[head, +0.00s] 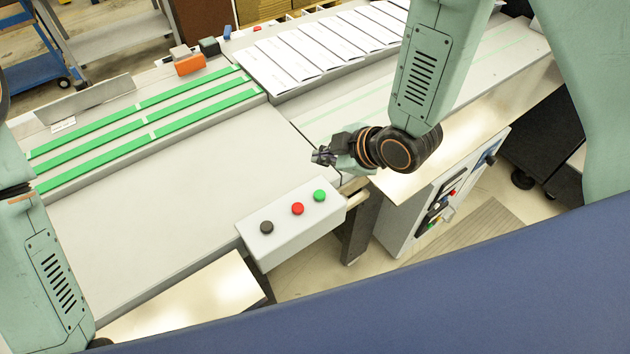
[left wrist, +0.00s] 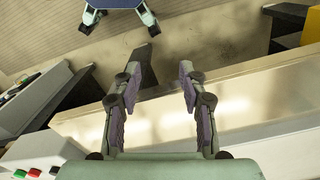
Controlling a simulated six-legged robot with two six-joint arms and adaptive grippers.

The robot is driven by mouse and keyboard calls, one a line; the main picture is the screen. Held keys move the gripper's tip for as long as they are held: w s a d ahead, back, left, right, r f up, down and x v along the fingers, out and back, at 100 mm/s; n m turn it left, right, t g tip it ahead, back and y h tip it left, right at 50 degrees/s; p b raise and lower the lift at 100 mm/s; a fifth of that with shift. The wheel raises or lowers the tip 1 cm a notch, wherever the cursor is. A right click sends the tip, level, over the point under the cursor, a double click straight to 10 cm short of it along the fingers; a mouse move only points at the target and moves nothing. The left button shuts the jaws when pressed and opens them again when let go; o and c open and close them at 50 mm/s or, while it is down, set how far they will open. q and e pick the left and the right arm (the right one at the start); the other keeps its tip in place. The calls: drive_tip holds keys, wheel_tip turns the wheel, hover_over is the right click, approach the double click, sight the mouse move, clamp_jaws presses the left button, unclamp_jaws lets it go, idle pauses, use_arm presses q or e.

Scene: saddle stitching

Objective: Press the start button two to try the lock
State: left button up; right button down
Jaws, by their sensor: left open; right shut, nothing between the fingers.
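A white button box (head: 285,233) stands at the front edge of the grey machine table. On its top are a green button (head: 319,196), a red button (head: 297,208) and a black button (head: 266,227). No label is readable. My right gripper (head: 322,156) is shut and empty, above and behind the green button, apart from it. My left gripper is outside the head view. In the left wrist view my left gripper (left wrist: 158,72) is open, with nothing between its fingers. Part of a button box (left wrist: 38,158) shows there at the lower left.
Green belts (head: 150,120) run along the table's back left. White printed sheets (head: 310,50) lie in a row behind. An orange block (head: 190,65) sits at the back. A side panel with switches (head: 435,205) is right of the box. The table between belts and box is clear.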

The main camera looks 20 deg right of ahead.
drive_tip(key=b, duration=0.4)
hover_over(323, 197)
drive_tip(key=shift+n, duration=0.4)
wheel_tip(323, 197, down, 4)
drive_tip(key=shift+s+f, duration=0.1)
drive_tip(key=shift+s, duration=0.05)
drive_tip(key=f+b, duration=0.1)
drive_tip(key=f, duration=0.1)
drive_tip(key=w+f+b, duration=0.1)
drive_tip(key=f+b, duration=0.1)
drive_tip(key=shift+a, duration=0.1)
drive_tip(key=shift+s+f, duration=0.15)
drive_tip(key=shift+f, duration=0.05)
drive_tip(key=shift+s+r, duration=0.15)
drive_tip(key=shift+s, duration=0.1)
use_arm(q)
wheel_tip(323, 197, down, 7)
drive_tip(key=shift+s+f, duration=0.15)
drive_tip(key=shift+s, duration=0.05)
use_arm(e)
drive_tip(key=shift+w, duration=0.3)
use_arm(q)
drive_tip(key=shift+s, duration=0.25)
use_arm(e)
drive_tip(key=shift+s, duration=0.25)
